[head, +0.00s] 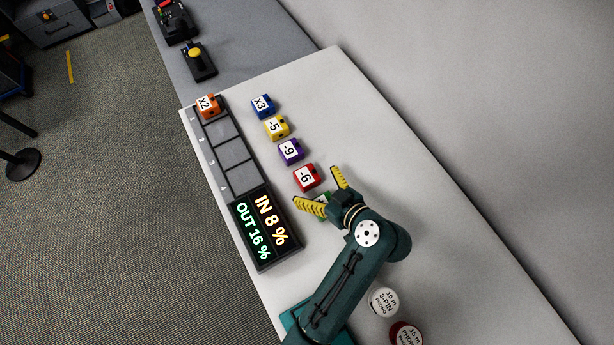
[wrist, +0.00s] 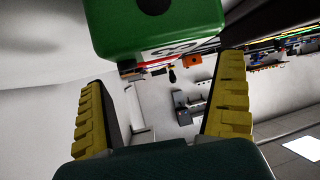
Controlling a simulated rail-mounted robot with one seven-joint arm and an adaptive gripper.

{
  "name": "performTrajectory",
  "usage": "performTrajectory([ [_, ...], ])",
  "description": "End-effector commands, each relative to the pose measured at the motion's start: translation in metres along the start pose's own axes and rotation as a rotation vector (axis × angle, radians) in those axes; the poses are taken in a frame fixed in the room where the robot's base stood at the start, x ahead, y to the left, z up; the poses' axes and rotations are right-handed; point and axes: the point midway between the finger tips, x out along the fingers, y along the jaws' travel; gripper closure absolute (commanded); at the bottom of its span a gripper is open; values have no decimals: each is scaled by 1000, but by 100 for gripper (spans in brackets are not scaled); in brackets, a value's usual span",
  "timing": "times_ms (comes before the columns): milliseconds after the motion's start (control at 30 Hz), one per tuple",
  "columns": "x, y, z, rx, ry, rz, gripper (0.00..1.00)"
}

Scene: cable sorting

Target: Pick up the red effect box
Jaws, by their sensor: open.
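The red effect box (head: 306,178), labelled -6, sits on the white table in the head view, in a row of coloured boxes. My gripper (head: 318,190) is open, its yellow fingers spread wide just in front of the red box. A green box (head: 325,199) is partly hidden beneath my gripper. In the wrist view the green box (wrist: 155,25) fills the top centre, above and beyond the open fingers (wrist: 165,95). A thin red and white strip shows under its edge; I cannot tell whether it is the red box.
Purple -9 (head: 291,151), yellow -5 (head: 277,127) and blue x3 (head: 263,105) boxes continue the row. A slotted rack (head: 229,154) holds an orange x2 box (head: 207,106) in slot 1. A display (head: 258,228) stands at its near end. Two round labelled items lie beside my arm.

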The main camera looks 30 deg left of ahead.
Motion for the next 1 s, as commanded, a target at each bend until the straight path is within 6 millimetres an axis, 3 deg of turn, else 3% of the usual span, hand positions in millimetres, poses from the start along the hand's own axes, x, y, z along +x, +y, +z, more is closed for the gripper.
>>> performTrajectory([
  [300, 49, 6, -2, -1, -1, -2, 0],
  [533, 51, 7, -3, 0, -1, 1, 0],
  [933, 50, 6, -3, 0, -1, 0, 75],
  [1000, 50, 7, -3, -1, 0, 1, 79],
])
